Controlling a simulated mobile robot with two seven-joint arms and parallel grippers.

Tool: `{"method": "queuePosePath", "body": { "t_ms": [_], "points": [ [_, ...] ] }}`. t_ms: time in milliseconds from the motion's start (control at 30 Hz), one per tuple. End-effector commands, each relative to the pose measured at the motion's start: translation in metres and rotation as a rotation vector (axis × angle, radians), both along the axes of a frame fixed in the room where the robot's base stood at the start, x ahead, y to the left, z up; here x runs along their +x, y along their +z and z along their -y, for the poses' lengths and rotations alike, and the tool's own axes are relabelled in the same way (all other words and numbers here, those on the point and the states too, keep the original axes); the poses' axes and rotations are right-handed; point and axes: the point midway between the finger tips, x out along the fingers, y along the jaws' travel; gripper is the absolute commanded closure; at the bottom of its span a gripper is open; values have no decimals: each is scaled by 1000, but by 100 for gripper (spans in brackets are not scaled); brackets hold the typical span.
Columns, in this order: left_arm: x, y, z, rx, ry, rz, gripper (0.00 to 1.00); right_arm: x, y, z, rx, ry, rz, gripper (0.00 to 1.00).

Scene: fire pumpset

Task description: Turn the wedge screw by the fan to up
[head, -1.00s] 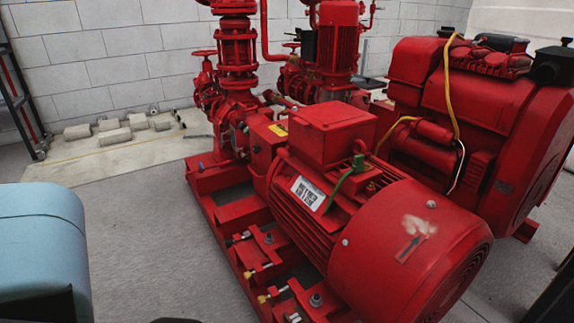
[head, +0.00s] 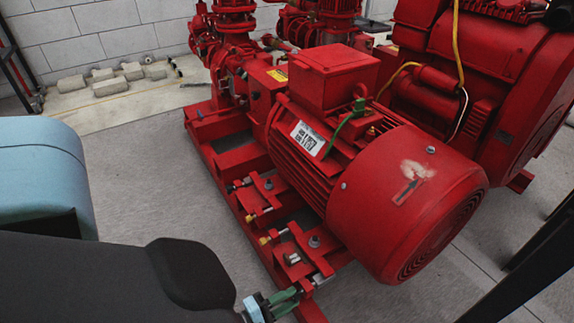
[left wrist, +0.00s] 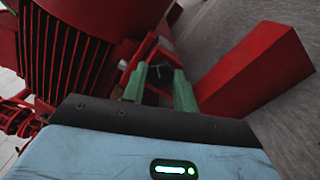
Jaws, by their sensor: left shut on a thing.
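The red electric motor (head: 385,215) lies on a red base frame, with its rounded fan cover toward the front right. The wedge screw by the fan (head: 318,281) is a small metal piece at the near end of the frame, below the fan cover. My left gripper (head: 284,300) reaches in from the lower left, its green fingers at this screw. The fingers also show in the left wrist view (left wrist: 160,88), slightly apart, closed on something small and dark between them. The fingers partly hide the screw, so its pointing direction is unclear. My right gripper is not in view.
More wedge screws with brass tips (head: 264,240) sit farther along the frame (head: 225,215). A red engine (head: 490,90) stands behind right. Dark bars (head: 525,260) cross the right edge. Bare floor (head: 140,200) lies left of the frame.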

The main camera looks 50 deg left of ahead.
Motion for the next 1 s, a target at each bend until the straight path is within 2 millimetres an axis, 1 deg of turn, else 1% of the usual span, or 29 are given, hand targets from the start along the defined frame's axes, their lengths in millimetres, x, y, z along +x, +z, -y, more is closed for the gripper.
{"method": "queuePosePath", "body": {
  "t_ms": [367,667,1000],
  "points": [
    [-1,-1,0,358,0,26,94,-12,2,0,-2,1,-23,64],
    [-1,-2,0,642,-1,48,94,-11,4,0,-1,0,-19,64],
    [-1,-3,0,964,0,72,94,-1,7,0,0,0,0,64]
  ]
}}
